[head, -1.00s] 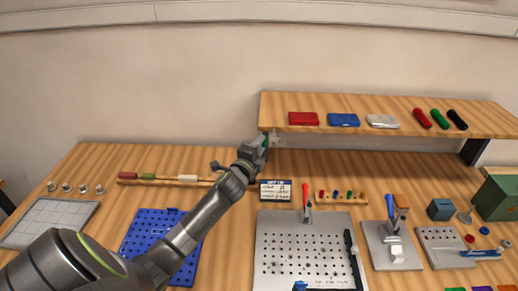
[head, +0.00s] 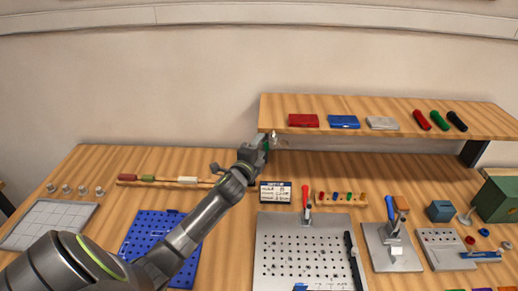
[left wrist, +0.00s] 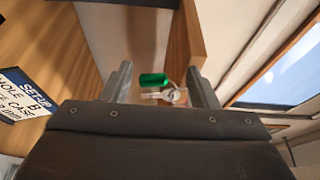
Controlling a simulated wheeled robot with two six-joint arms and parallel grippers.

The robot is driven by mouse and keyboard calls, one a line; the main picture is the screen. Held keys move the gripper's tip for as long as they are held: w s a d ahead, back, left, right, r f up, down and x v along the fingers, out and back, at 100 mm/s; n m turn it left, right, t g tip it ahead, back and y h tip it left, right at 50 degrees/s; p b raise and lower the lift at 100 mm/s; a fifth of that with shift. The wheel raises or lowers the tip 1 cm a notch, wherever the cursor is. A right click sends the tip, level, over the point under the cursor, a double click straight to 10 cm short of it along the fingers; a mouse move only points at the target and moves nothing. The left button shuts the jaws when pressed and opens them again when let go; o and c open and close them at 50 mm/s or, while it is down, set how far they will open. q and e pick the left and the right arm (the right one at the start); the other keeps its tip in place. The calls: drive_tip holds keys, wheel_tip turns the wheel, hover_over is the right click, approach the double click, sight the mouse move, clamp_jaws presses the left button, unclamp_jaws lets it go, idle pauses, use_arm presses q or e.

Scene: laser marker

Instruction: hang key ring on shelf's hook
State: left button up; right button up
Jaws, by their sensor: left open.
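My left gripper (head: 264,142) is at the front left end of the wooden shelf (head: 380,125). In the left wrist view its two fingers (left wrist: 157,72) stand apart, so it is open. The key ring shows between the fingers there, with a green tag (left wrist: 153,80) and silver keys (left wrist: 160,96), close to the shelf's wooden edge (left wrist: 195,40). In the head view the keys (head: 274,137) are a small silver shape just beyond the fingertips. I cannot make out the hook, or whether the ring is on it. My right gripper is not in view.
Red (head: 303,120) and blue (head: 344,121) boxes lie on the shelf. A setup card (head: 275,192) stands below its left end. A perforated metal plate (head: 300,250) and a blue pegboard (head: 150,235) lie on the bench. The space left of the shelf is clear.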

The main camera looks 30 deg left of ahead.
use_arm(q)
drive_tip(key=shift+f, duration=0.1)
drive_tip(key=s+d+b, duration=0.3)
drive_tip(key=s+b, duration=0.1)
drive_tip(key=s, duration=1.3)
drive_tip(key=shift+d, duration=0.1)
